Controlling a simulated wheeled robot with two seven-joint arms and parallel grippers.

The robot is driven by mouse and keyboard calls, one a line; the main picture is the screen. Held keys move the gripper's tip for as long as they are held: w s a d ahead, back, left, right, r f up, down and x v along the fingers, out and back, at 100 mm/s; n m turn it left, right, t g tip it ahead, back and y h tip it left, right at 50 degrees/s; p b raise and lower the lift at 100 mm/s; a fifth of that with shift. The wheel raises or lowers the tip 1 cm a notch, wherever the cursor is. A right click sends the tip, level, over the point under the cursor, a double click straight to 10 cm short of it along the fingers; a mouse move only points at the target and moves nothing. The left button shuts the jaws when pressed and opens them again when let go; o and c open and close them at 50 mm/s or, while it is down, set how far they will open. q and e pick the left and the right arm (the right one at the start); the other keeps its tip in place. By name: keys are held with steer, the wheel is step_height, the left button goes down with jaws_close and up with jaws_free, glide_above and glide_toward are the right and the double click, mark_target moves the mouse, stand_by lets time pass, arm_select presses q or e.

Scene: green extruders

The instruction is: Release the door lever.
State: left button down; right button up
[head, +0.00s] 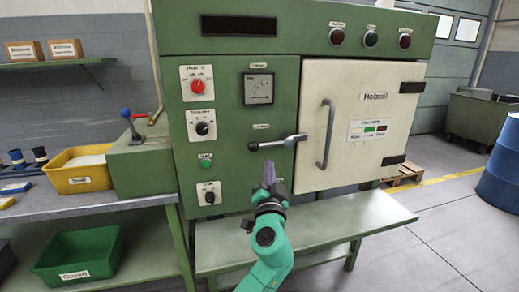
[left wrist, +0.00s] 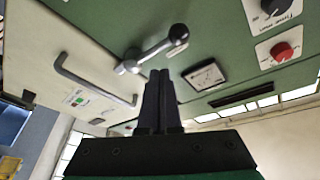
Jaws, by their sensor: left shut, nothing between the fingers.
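The door lever (head: 277,142) is a grey metal arm with a dark ball knob at its left end. It lies nearly level on the green machine front, its pivot end at the edge of the cream door (head: 352,88). The door looks closed. My left gripper (head: 268,165) is shut and empty, just below the lever in the head view, with a gap between them in the picture. In the left wrist view the shut fingers (left wrist: 159,75) stand beside the lever (left wrist: 152,51); contact cannot be told. My right gripper is not in view.
The door has a vertical grey handle (head: 326,134) right of the lever. A round-knob panel (head: 202,124) is at left. A green bench (head: 320,222) stands below the machine. A yellow bin (head: 80,170) sits on the left table. A blue barrel (head: 502,165) stands far right.

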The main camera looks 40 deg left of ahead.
arm_select(q)
steer(key=shift+t+y, duration=0.3)
steer(key=shift+y, duration=0.2)
steer(key=r, duration=0.2)
steer(key=s+r, duration=0.1)
steer(key=shift+s+d+r, duration=0.1)
steer(key=shift+d+r, duration=0.15)
steer(key=shift+r, duration=0.15)
steer(key=p+x, duration=0.4)
steer(key=x, duration=0.6)
steer(key=f, duration=0.1)
steer(key=s+a+f, duration=0.1)
steer(key=f, duration=0.1)
steer(key=shift+s+a+f+b, duration=0.2)
steer(key=shift+s+a+b, duration=0.1)
steer(key=shift+a, duration=0.05)
